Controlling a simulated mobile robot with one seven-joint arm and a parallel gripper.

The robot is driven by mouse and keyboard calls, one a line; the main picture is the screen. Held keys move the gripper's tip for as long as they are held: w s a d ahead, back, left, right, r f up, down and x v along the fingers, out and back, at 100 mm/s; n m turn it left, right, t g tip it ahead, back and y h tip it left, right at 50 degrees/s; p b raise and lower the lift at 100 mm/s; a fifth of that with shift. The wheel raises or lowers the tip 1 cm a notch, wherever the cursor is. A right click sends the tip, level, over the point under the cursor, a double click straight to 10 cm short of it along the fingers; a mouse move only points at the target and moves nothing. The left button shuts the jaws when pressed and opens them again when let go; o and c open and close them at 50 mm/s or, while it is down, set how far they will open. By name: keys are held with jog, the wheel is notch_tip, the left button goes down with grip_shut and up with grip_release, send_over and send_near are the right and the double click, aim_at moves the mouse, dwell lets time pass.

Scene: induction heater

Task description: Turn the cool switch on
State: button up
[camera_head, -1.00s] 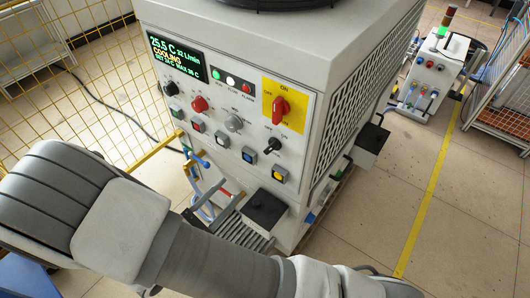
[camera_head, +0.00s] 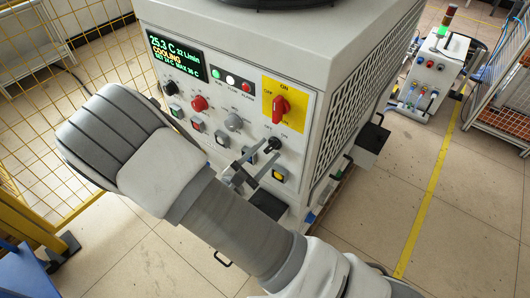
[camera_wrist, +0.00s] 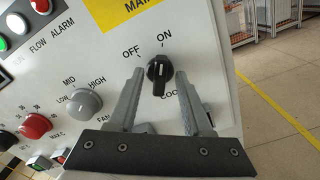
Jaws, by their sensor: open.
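The cool switch (camera_head: 272,145) is a black rotary knob low on the right of the machine's front panel. In the wrist view the knob (camera_wrist: 158,72) sits below the OFF and ON labels, with part of the word COOL showing under it. Its handle stands roughly upright in that picture; I cannot tell surely which label it marks. My gripper (camera_wrist: 160,76) is open, its two grey fingers on either side of the knob, apparently not closed on it. In the head view my gripper (camera_head: 259,160) is in front of the panel, partly hidden by my arm.
A red main switch (camera_head: 281,106) on a yellow plate is above the knob. A grey fan knob (camera_wrist: 84,102) and a red knob (camera_wrist: 35,126) are to its left. A green-lettered display (camera_head: 175,55) is at upper left.

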jog(key=shift+c, duration=0.2)
grip_shut()
jog(key=shift+r+n+p, duration=0.2)
jog(key=shift+n+p, duration=0.6)
jog(key=shift+a+f+n+p, duration=0.15)
jog(key=shift+n+p, duration=0.45)
jog(key=shift+n, duration=0.7)
jog(key=shift+o, duration=0.2)
grip_release()
jog(key=v, duration=1.7)
jog(key=shift+s, duration=0.2)
